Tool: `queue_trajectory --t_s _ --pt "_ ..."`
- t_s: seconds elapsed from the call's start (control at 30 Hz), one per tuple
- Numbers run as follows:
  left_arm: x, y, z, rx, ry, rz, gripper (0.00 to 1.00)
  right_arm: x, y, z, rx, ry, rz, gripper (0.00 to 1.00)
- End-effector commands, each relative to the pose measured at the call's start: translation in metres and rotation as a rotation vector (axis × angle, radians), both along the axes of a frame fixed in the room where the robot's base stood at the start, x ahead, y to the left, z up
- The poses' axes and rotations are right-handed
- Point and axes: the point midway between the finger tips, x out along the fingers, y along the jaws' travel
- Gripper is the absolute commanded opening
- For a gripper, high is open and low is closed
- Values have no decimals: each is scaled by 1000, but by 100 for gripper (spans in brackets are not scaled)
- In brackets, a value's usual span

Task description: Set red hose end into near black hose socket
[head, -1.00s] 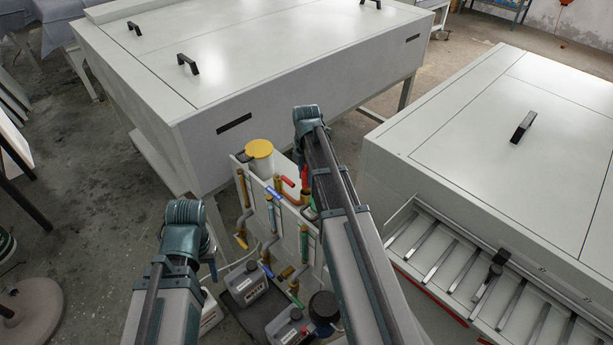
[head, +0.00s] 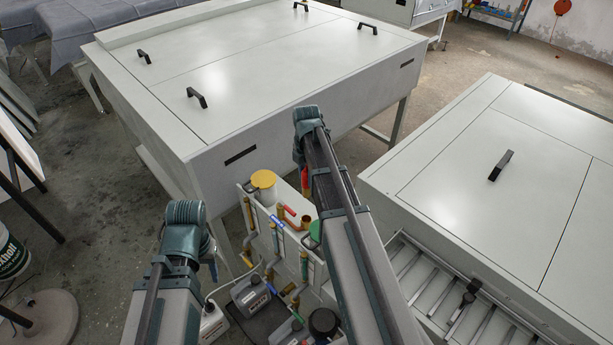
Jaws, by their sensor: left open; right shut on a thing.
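My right gripper (head: 306,178) is mostly hidden behind its own arm. A small red piece (head: 306,181), which looks like the red hose end, shows beside that arm at the gripper, held above the pipe unit. My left gripper (head: 212,268) is open, partly hidden by its wrist, and hangs left of the pipe unit with nothing visible in it. The white pipe unit (head: 293,240) carries brass pipes and coloured valve handles. I cannot make out the near black hose socket; the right arm covers part of the unit.
A yellow-lidded canister (head: 263,180) stands on the unit. Jugs, including a grey one (head: 250,296), stand below it. A large pale machine (head: 240,90) is behind, and another machine (head: 500,170) with a roller rack is at right.

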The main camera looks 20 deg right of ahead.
Motion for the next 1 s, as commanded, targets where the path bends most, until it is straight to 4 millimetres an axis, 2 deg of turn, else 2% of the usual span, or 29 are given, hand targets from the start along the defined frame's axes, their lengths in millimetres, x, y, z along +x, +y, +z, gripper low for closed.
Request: queue_trajectory --t_s 0.03,0.37,1.0 --pt "0 0 7 0 0 1 50 0 0 7 0 0 0 0" --pt "0 0 15 -1 0 3 50 0 0 15 0 0 0 0" --pt "0 0 77 -1 0 10 50 0 0 77 0 0 0 0"
